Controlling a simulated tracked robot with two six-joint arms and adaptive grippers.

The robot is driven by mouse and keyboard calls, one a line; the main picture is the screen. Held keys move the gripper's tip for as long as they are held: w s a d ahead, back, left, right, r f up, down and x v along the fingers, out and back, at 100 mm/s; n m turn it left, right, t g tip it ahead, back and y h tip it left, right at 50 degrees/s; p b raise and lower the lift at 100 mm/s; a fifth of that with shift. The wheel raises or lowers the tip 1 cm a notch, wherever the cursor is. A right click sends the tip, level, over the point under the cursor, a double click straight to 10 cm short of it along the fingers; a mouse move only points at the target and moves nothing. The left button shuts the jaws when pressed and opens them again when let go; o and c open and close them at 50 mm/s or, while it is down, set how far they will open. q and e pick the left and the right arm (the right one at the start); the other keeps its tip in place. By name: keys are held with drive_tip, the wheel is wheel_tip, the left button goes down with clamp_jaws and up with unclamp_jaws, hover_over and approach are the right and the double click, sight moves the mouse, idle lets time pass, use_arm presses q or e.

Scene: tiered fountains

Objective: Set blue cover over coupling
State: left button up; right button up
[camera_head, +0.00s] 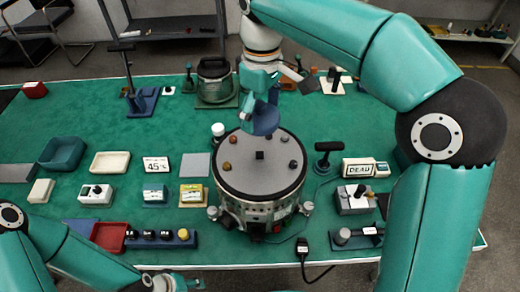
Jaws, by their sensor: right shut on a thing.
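A dark blue cover (265,121) hangs under my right gripper (262,98), which is shut on it. It appears over the far edge of a round metal drum (230,187) with a grey top. A small black block (260,155) stands at the middle of the drum top; it may be the coupling, but I cannot tell for sure. The cover is apart from this block, behind it in the picture. Several brown and dark knobs sit around the block. My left gripper (176,286) is only partly in view at the bottom edge, and its fingers are not clear.
A glass-sided pot (214,80) stands behind the drum. A black T-handle (323,158), a grey box (354,199) and a label block (358,168) stand to its right. Trays (110,162) and small devices fill the left. The green table (130,125) has clear room at the back left.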

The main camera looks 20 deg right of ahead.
sight(261, 155)
wheel_tip(261, 155, down, 12)
drive_tip(key=shift+f, duration=0.1)
idle(0.4)
drive_tip(key=shift+f, duration=0.1)
drive_tip(key=o, duration=0.8)
drive_tip(key=shift+o, duration=0.2)
drive_tip(key=shift+s, duration=0.1)
wheel_tip(261, 155, up, 12)
drive_tip(key=shift+r, duration=0.15)
